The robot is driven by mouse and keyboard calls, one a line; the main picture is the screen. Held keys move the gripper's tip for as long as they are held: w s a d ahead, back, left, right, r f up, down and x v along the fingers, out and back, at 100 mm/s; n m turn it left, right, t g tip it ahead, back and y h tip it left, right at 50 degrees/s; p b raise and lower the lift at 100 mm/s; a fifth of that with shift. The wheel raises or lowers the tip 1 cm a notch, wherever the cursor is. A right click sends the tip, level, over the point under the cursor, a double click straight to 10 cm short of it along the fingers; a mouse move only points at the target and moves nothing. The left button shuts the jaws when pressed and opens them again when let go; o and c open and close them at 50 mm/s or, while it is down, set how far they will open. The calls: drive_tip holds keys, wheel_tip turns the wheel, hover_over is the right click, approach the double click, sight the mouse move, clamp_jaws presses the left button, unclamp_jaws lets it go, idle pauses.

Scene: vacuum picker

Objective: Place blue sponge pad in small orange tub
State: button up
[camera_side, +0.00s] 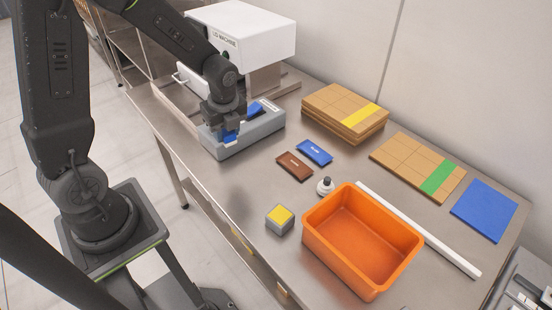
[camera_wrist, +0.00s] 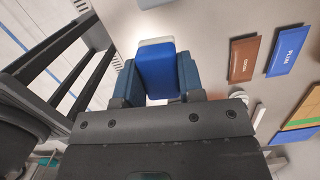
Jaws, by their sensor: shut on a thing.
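My gripper (camera_side: 229,133) is shut on the blue sponge pad, at the near side of the grey machine bed. In the wrist view the blue sponge pad (camera_wrist: 157,70), with a pale layer along its far edge, sits between the two dark blue fingers of my gripper (camera_wrist: 157,80). In the side view the fingers and the pad are hard to tell apart. The orange tub (camera_side: 311,237) stands at the front right of the table, well away from my gripper. It is open and looks empty.
A brown packet (camera_side: 295,166) and a blue packet (camera_side: 314,152) lie between the machine bed (camera_side: 258,130) and tub. A yellow-topped grey block (camera_side: 280,220) and a white-and-black knob (camera_side: 325,187) stand beside the tub. A white bar (camera_side: 425,235), cardboard stacks (camera_side: 345,112) and blue mat (camera_side: 484,210) lie behind.

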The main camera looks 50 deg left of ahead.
drive_tip(key=w+d+m, duration=0.6)
drive_tip(key=d+m, duration=0.1)
drive_tip(key=d, duration=0.3)
drive_tip(key=m+t+h, duration=0.2)
drive_tip(key=m, duration=0.8)
hover_over(355, 248)
drive_tip(key=f, duration=0.6)
drive_tip(key=shift+s+a, duration=0.2)
drive_tip(key=shift+a, duration=0.05)
drive_tip(key=shift+d+f, duration=0.25)
drive_tip(key=shift+d, duration=0.05)
drive_tip(key=shift+f, duration=1.85)
drive_tip(key=shift+f, duration=0.15)
drive_tip(key=o, duration=0.9)
